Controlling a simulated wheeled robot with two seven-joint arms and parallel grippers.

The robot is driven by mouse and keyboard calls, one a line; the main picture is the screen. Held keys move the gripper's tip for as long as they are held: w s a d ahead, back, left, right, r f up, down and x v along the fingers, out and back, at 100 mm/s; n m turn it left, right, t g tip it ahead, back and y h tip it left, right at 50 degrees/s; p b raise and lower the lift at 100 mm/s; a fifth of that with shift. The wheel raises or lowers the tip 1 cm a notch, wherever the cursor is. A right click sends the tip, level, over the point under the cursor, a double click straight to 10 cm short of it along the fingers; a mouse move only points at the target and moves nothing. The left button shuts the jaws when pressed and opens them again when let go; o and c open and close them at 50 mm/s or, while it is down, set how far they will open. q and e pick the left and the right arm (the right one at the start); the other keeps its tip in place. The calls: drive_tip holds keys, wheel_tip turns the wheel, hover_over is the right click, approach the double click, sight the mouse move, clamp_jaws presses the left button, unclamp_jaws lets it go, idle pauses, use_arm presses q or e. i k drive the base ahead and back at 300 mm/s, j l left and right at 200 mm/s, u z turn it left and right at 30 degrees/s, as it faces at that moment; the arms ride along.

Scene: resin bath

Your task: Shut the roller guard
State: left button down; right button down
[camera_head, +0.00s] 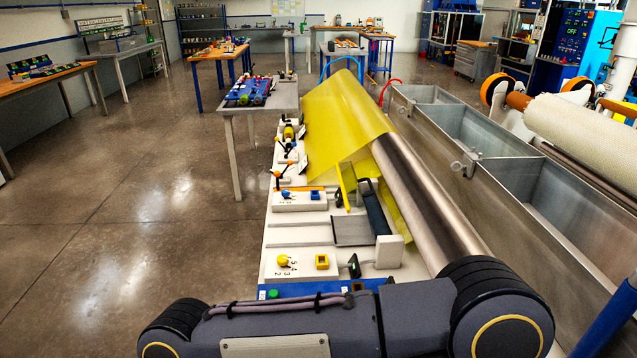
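The roller guard is a translucent yellow panel (340,112). It stands raised and tilted along the left side of the long metal roller (425,195), with its upper edge above the bench. Another yellow panel (391,190) shows below it beside the roller, partly hidden. Under the guard's near end are a dark upright bar (374,208) and a grey plate (351,231); I cannot tell what they are. One of my arms crosses the bottom of the view, and neither gripper is in view, so nothing of mine is seen touching the guard.
A white bench panel (285,234) with knobs, small levers and a yellow button (283,260) runs left of the roller. Grey metal tanks (478,130) stand to the right, with a white fabric roll (590,130) beyond. A small table (270,100) stands behind. The floor at left is clear.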

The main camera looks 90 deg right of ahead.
sight(348, 208)
drive_tip(key=i+l+z, duration=0.25)
drive_tip(key=z, duration=0.2)
drive_tip(key=i+z, duration=0.4)
drive_tip(key=i+l+z, duration=0.1)
drive_tip(key=i+z, duration=0.2)
drive_tip(key=z, duration=0.15)
drive_tip(key=i+j+z, duration=0.1)
drive_tip(key=i+z, duration=0.3)
drive_tip(key=i+j+z, duration=0.2)
drive_tip(key=z, duration=0.25)
drive_tip(key=i+l+z, duration=0.15)
drive_tip(key=i+z, duration=0.35)
drive_tip(key=i+j+z, duration=0.1)
drive_tip(key=i+z, duration=0.4)
drive_tip(key=i+j+z, duration=0.3)
drive_tip(key=i+z, duration=0.3)
drive_tip(key=z, duration=0.35)
